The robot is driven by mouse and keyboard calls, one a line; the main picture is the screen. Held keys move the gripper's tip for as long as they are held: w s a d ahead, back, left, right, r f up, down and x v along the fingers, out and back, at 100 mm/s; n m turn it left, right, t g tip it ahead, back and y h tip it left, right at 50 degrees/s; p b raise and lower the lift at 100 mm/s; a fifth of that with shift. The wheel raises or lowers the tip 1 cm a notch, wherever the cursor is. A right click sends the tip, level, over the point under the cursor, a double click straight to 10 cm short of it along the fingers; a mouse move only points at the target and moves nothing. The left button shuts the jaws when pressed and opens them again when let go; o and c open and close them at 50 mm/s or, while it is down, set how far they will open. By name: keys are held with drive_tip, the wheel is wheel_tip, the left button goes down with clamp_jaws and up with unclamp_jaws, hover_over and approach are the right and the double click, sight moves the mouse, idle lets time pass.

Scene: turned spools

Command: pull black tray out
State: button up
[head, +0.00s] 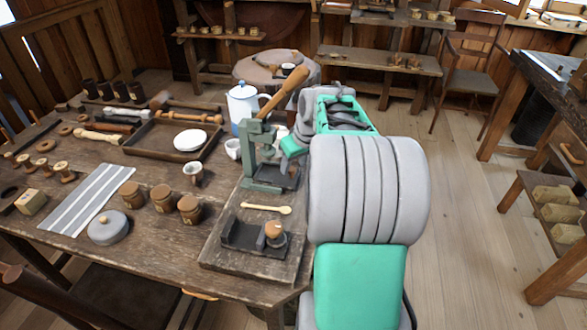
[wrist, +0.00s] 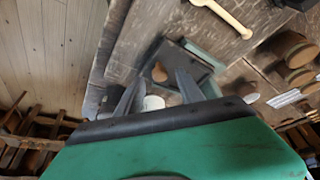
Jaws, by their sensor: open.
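The black tray (head: 288,178) sits low in the base of a green press (head: 252,150) near the table's right edge. In the wrist view it shows as a dark flat shape (wrist: 178,54) beside a green edge. My gripper (wrist: 160,77) is open, with its two grey fingers pointing towards the tray. A small rounded brown knob (wrist: 160,73) appears between the fingertips; I cannot tell whether they touch it.
A dark board (head: 225,258) holds a black block (head: 240,236), a wooden knobbed piece and a wooden spoon (head: 266,208). Wooden jars (head: 162,197) stand left. Open floor lies right of the table.

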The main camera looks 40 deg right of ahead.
drive_tip(key=shift+x, duration=0.95)
drive_tip(key=shift+c, duration=0.2)
clamp_jaws()
idle(0.5)
